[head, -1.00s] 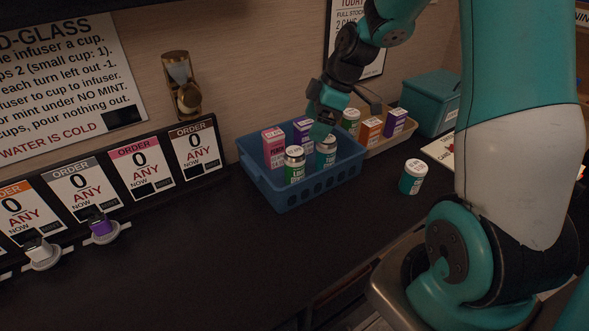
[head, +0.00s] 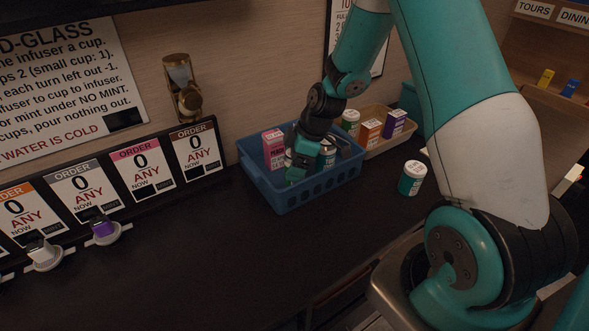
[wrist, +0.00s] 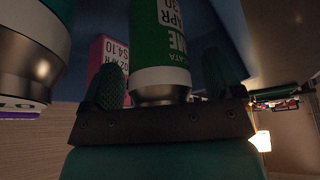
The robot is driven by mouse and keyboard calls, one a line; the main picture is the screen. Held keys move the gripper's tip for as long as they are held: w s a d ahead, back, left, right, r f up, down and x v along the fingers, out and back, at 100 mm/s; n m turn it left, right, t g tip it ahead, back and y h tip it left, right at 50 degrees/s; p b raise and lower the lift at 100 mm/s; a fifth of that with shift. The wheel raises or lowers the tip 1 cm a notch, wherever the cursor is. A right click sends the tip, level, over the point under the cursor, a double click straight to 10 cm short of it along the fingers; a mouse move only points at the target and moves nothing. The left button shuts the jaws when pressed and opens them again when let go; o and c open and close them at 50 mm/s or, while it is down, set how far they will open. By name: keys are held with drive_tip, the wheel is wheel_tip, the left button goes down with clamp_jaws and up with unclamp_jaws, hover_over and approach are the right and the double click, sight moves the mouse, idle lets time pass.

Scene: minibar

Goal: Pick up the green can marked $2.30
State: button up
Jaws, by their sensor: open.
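In the wrist view a green-labelled can (wrist: 160,40) with a white band and metal end stands between my gripper's fingers (wrist: 160,82). Its label is cut off, but "30" shows near the top. The fingers are open, one on each side of the can; contact cannot be told. In the head view my gripper (head: 298,170) is down inside the blue basket (head: 290,201) and hides most of this can. Another green can (head: 350,122) stands in the tan tray behind.
A pink box (head: 274,148) and a teal can (head: 327,155) stand close by in the basket. The tan tray (head: 378,150) also holds an orange box (head: 369,131) and a purple box (head: 394,123). A teal-labelled can (head: 412,178) stands on the counter. The front counter is clear.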

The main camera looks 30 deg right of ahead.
drive_tip(key=c, duration=1.1)
drive_tip(key=shift+r, duration=0.1)
drive_tip(key=shift+c, duration=0.2)
drive_tip(key=shift+r, duration=0.1)
